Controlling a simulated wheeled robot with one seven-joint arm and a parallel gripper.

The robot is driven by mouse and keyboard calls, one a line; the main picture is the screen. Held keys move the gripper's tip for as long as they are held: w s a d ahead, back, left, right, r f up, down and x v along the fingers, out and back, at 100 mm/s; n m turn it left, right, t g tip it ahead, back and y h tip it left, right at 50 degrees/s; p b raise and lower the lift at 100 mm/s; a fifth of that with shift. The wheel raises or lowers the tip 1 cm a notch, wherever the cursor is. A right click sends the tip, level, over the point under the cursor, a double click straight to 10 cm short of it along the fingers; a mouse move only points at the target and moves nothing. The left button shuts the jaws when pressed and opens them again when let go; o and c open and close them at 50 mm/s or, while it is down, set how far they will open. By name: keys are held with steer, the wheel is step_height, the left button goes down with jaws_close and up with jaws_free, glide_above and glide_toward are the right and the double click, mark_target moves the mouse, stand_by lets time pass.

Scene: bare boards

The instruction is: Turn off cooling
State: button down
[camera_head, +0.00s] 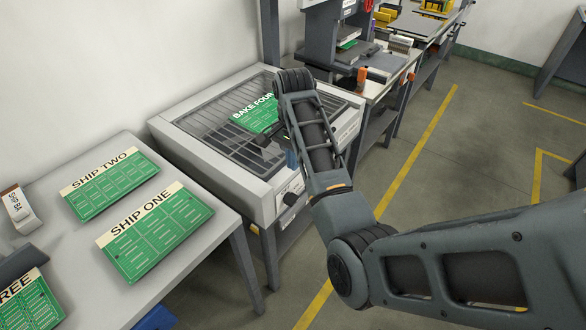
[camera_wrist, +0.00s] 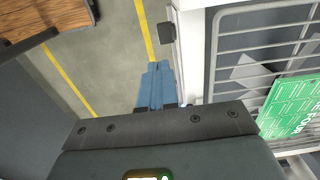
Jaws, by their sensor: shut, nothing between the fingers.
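A grey machine (camera_head: 265,188) with a wire rack and a clear top stands against the wall. A green board marked BAKE FOUR (camera_head: 252,115) lies in it; part of the board also shows in the wrist view (camera_wrist: 292,105). A dark knob (camera_head: 289,198) sits on the machine's front panel; in the wrist view the dark knob (camera_wrist: 166,32) juts from the front edge. My gripper (camera_wrist: 156,66) has blue fingers pressed together, empty, beside the front edge and apart from the knob. In the head view my gripper (camera_head: 291,159) is partly hidden by my arm, above the knob.
A table (camera_head: 210,258) at left bears boards marked SHIP TWO (camera_head: 111,183) and SHIP ONE (camera_head: 154,230), plus a partly seen third (camera_head: 30,306). A press station (camera_head: 345,60) stands beyond the machine. Open floor with yellow lines (camera_head: 412,145) lies right.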

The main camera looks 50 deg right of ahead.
mark_target(290, 201)
steer(key=b, duration=0.2)
steer(key=shift+w+a+f+b, duration=0.1)
steer(key=shift+w+a+b, duration=0.15)
steer(key=shift+w+b, duration=0.15)
step_height(290, 201, down, 14)
steer(key=shift+r+b, duration=0.1)
steer(key=shift+b, duration=0.3)
stand_by(0.3)
